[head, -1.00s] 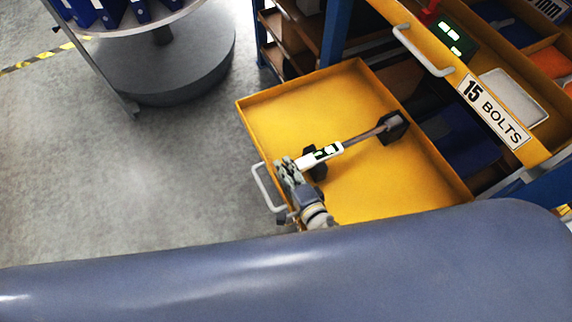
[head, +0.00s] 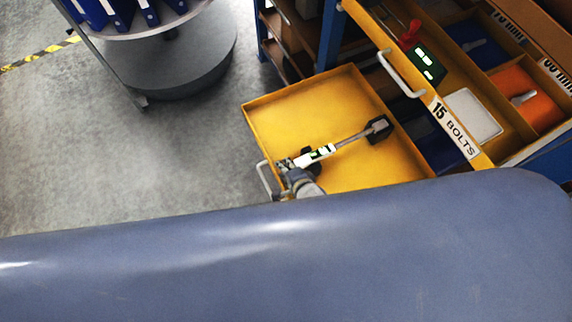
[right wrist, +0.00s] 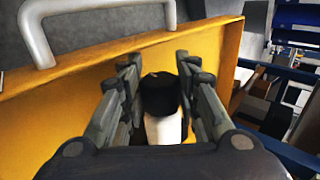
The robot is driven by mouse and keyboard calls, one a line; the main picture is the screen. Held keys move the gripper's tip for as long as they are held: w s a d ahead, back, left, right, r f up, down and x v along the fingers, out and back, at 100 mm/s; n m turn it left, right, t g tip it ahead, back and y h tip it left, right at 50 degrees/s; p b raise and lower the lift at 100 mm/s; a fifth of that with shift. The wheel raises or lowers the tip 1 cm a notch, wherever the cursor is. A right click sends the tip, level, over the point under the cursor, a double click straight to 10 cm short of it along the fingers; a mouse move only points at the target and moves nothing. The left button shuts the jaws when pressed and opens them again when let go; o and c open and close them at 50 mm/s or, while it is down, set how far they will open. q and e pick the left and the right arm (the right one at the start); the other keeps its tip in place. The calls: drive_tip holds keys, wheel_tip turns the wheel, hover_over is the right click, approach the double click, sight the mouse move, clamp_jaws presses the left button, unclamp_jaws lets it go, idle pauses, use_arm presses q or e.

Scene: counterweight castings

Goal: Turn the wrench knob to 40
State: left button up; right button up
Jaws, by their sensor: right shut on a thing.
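A wrench with a grey shaft and a white handle section (head: 318,153) with small lit displays lies across the open yellow drawer (head: 280,120). Its dark head end (head: 380,128) rests at a black block towards the right. My right gripper (head: 292,172) is at the wrench's near left end, by the drawer's handle. In the right wrist view its fingers (right wrist: 160,100) stand on both sides of a black knob (right wrist: 160,92) with a white body below it. The gripper is shut on this knob. The display reading is too small to make out. My left gripper is not in view.
A higher yellow drawer labelled 15 BOLTS (head: 453,130) is open at the right, with compartments, a dark display box (head: 427,65) and a red object (head: 410,35). A round grey stand (head: 180,65) with blue binders is at the upper left. Floor between is clear.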

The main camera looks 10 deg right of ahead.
drive_tip(key=shift+g+p, duration=0.3)
idle(0.4)
drive_tip(key=o, duration=1.1)
drive_tip(key=shift+v, duration=6)
drive_tip(key=shift+w+a, duration=0.1)
